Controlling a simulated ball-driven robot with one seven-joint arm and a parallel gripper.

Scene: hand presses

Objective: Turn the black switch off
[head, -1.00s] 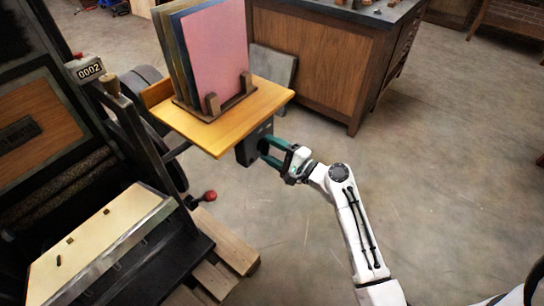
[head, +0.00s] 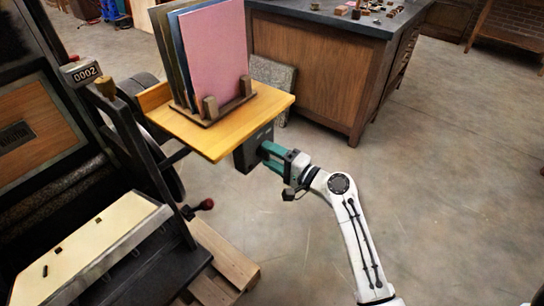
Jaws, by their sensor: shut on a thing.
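The black switch (head: 243,155) is a dark box under the right edge of a wooden shelf on the press. My gripper (head: 266,155) reaches it from the right, with its green fingertips against the box's right side. It is shut on a part of the switch. The fingers and the small size hide the part between them, so I cannot tell the switch's position.
The wooden shelf (head: 215,148) juts out just above my gripper and holds a rack of upright coloured boards (head: 218,55). A red-knobbed lever (head: 206,204) and a wooden pallet (head: 228,258) are lower left. A wooden cabinet (head: 315,75) stands behind. Floor at right is clear.

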